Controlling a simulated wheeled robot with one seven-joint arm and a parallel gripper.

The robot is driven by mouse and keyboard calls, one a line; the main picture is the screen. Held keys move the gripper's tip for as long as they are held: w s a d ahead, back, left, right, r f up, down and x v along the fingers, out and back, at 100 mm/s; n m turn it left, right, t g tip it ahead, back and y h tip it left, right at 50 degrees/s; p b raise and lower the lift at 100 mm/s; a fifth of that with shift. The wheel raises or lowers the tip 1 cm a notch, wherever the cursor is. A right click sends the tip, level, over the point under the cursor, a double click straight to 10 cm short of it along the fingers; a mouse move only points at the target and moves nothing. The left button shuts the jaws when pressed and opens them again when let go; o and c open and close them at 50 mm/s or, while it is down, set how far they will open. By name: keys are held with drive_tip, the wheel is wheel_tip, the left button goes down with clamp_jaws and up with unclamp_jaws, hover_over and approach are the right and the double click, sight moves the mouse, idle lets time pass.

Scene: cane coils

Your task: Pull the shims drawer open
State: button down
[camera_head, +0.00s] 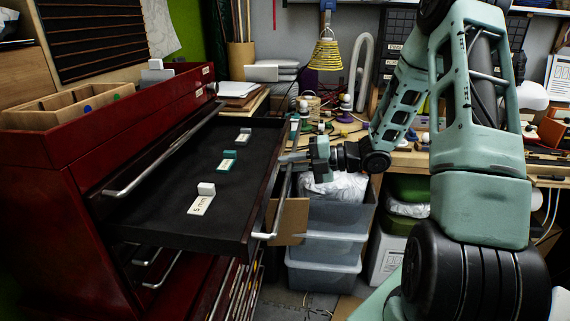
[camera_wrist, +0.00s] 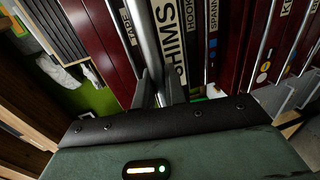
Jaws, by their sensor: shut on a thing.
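The shims drawer (camera_head: 150,220) stands pulled well out of the dark red cabinet (camera_head: 60,220) in the head view. Its black-lined inside shows small white and green pieces, one marked 5 mm (camera_head: 202,199). My gripper (camera_head: 291,158) is at the drawer's front, shut on its silver handle (camera_head: 279,210). In the wrist view the handle (camera_wrist: 144,40) runs between my fingers (camera_wrist: 158,90), beside the SHIMS label (camera_wrist: 171,40). The exact finger contact is partly hidden in the head view.
A wooden tray (camera_head: 70,104) sits on the cabinet top. Stacked grey bins (camera_head: 325,245) stand right of the drawer front, close to it. A cluttered workbench (camera_head: 410,160) lies behind. Other drawers (camera_wrist: 240,40) show shut in the wrist view.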

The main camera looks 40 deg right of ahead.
drive_tip(key=c, duration=1.8)
unclamp_jaws()
drive_tip(key=b+v, duration=0.4)
drive_tip(key=v, duration=1.3)
drive_tip(key=shift+d, duration=0.15)
drive_tip(key=shift+s+r, duration=0.1)
drive_tip(key=shift+s, duration=0.05)
